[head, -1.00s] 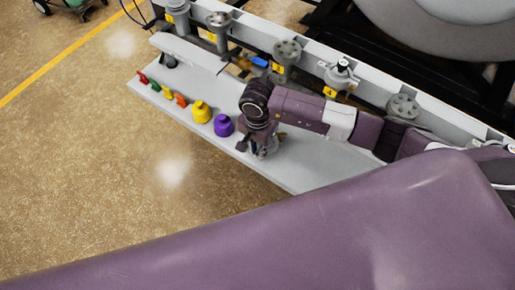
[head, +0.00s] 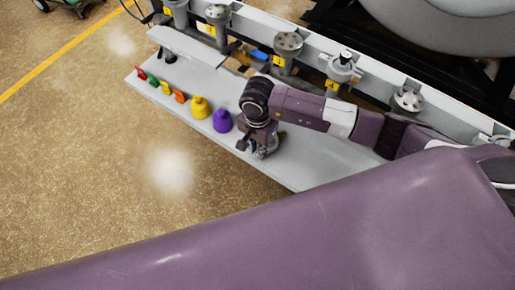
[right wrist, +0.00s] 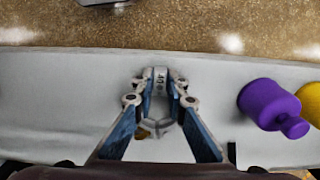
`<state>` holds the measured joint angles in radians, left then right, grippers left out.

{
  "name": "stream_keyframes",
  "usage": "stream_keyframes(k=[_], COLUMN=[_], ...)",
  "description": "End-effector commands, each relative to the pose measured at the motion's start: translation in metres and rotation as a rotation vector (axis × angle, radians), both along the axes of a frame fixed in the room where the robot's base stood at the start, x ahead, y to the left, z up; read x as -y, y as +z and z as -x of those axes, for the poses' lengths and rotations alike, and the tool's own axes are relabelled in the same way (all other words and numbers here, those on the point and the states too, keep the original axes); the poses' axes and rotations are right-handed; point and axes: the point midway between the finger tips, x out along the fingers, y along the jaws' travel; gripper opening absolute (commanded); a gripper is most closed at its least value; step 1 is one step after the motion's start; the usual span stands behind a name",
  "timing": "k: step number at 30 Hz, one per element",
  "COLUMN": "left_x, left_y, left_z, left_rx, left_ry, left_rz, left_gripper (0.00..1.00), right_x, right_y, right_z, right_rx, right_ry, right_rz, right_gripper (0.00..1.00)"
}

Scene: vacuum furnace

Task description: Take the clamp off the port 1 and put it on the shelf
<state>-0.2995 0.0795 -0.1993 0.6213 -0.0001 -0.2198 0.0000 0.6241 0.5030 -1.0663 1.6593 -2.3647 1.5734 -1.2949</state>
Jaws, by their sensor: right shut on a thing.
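My right gripper (head: 264,150) is low over the light grey shelf (head: 305,165), near its front edge and just right of a purple knobbed piece. In the right wrist view its fingertips (right wrist: 160,84) are shut on the clamp (right wrist: 161,72), a grey metal piece marked "40". The clamp's ring lies between the fingers, against the shelf's surface in the picture; I cannot tell whether it touches. Several flanged ports stand along the rail behind, one of them here (head: 288,43); their yellow labels are too small to read surely. My left gripper is not in view.
On the shelf left of the gripper are the purple piece (head: 221,120), a yellow one (head: 199,107) and several small coloured pieces (head: 166,88). The shelf right of the gripper looks clear. My large purple body part covers the lower foreground.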

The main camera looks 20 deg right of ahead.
Motion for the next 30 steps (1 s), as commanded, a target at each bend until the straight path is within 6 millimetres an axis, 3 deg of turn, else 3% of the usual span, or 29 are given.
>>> stream_keyframes(k=[11, 12, 18, 30], left_x=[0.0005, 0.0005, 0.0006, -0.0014], left_y=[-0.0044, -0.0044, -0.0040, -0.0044], left_z=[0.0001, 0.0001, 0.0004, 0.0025], left_rx=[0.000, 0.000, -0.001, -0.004], left_ry=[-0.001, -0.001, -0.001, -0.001], left_rz=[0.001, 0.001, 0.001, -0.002], left_gripper=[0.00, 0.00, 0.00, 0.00], right_x=[0.0000, -0.0001, 0.0000, 0.0000], right_y=[-0.0027, -0.0027, -0.0025, -0.0028], right_z=[-0.0005, -0.0004, -0.0002, 0.0001], right_rx=[0.001, 0.001, 0.001, 0.000], right_ry=[0.000, 0.000, 0.000, 0.000], right_rz=[0.000, 0.000, -0.001, 0.000], right_gripper=[0.00, 0.14, 0.33, 0.33])
